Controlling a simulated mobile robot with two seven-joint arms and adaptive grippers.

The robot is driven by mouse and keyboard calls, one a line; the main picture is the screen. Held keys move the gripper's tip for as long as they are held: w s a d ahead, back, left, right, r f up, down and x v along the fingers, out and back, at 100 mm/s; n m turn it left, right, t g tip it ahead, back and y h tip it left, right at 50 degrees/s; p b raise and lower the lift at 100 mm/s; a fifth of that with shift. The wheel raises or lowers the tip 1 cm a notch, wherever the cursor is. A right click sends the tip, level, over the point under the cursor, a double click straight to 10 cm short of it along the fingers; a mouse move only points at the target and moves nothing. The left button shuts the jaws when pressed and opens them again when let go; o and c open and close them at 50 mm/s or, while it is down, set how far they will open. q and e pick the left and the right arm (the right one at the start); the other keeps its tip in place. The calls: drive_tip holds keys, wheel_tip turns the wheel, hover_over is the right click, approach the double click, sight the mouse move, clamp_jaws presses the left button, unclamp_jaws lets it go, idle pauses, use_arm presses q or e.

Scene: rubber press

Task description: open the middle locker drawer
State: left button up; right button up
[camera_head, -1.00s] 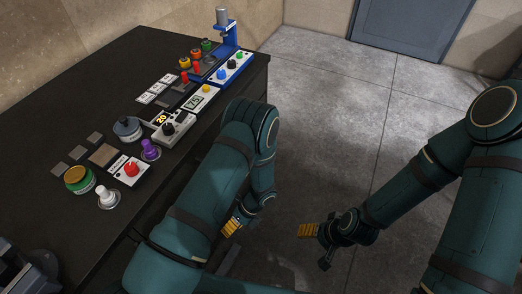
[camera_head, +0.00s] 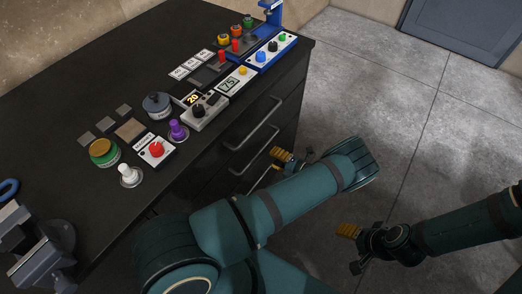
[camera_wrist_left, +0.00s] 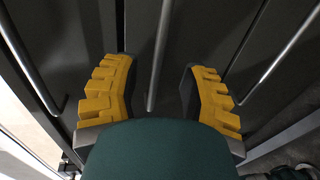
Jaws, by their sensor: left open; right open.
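The locker's drawers have dark fronts with long metal bar handles, seen below the black worktop. In the head view the upper handle (camera_head: 254,136) and a lower handle (camera_head: 248,158) show; the lowest part is hidden behind my left arm. My left gripper (camera_head: 281,158) is open, close to the drawer fronts. In the left wrist view, its yellow-padded fingers (camera_wrist_left: 160,92) stand on either side of the middle bar handle (camera_wrist_left: 158,55), with gaps on both sides. One more bar handle lies to the left (camera_wrist_left: 28,60) and one to the right (camera_wrist_left: 278,58). My right gripper (camera_head: 348,240) is open and empty over the floor.
The black worktop (camera_head: 110,75) carries buttons, knobs, a purple switch (camera_head: 178,130), number displays and a blue stand (camera_head: 272,45). A grey clamp-like device (camera_head: 40,250) sits at the lower left. The grey floor (camera_head: 400,120) to the right is clear.

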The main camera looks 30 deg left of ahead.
sight(260, 150)
use_arm(q)
drive_tip(key=x, duration=0.7)
clamp_jaws()
